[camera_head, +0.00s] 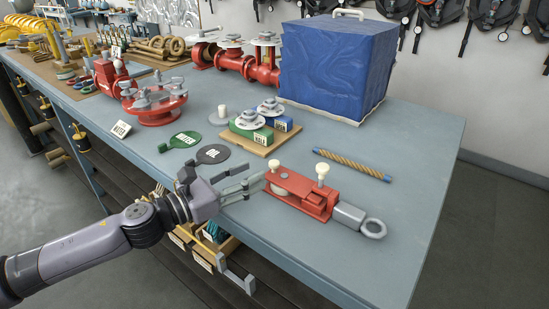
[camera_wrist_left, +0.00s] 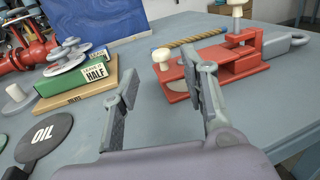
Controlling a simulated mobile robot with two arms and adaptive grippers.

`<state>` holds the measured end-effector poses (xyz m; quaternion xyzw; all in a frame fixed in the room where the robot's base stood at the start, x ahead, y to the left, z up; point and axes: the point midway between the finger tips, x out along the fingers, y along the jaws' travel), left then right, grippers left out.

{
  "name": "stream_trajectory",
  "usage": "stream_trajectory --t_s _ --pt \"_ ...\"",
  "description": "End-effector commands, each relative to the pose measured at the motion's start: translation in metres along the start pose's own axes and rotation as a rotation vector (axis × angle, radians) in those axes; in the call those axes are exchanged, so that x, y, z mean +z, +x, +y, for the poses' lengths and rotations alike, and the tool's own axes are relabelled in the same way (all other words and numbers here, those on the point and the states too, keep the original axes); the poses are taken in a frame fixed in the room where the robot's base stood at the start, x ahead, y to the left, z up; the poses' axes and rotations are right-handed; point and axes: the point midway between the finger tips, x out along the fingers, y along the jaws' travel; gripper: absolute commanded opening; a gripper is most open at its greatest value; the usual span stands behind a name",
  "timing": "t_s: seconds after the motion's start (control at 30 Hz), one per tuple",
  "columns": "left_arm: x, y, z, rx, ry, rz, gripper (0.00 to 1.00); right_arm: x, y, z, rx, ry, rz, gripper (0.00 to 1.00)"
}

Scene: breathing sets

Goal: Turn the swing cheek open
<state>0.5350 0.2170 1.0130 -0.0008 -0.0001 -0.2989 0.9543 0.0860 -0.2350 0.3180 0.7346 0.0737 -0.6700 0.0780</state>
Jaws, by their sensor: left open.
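A red block with flat cheek plates (camera_head: 300,192) lies near the table's front edge; it also shows in the wrist view (camera_wrist_left: 185,82). A cream knob (camera_head: 274,165) stands at its left end, and a taller cream knob (camera_head: 323,170) stands near its middle. A grey shank with a ring eye (camera_head: 372,228) extends from its right end. My left gripper (camera_head: 253,186) is open at the block's left end. In the wrist view its right finger overlaps the red plate's near corner; I cannot tell if they touch. Nothing is between the fingers. My right gripper is out of view.
A rope piece (camera_head: 352,171) lies behind the block. A wooden board (camera_head: 262,148) with green and blue blocks, a dark OIL disc (camera_head: 213,154) and a green disc (camera_head: 185,139) lie behind the gripper. A blue covered box (camera_head: 335,65) stands farther back. The table's right side is clear.

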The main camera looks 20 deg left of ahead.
Motion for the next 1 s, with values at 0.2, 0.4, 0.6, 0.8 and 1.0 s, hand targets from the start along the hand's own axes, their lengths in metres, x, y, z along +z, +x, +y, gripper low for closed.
stream_trajectory --t_s 0.2,0.4,0.6,0.8,1.0 --pt "0.006 0.03 0.0 -0.001 -0.001 -0.004 0.41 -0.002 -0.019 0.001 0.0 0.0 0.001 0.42" --pt "0.004 0.059 -0.001 -0.001 0.0 -0.003 0.41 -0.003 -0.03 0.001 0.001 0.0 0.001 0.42" --pt "0.002 0.075 -0.001 -0.002 0.001 -0.001 0.41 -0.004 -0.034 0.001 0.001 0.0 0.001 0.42" --pt "0.0 0.078 -0.001 -0.002 0.002 0.001 0.41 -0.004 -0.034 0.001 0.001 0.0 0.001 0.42" --pt "0.0 0.078 -0.001 -0.002 0.002 0.001 0.36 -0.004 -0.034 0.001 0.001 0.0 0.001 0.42"
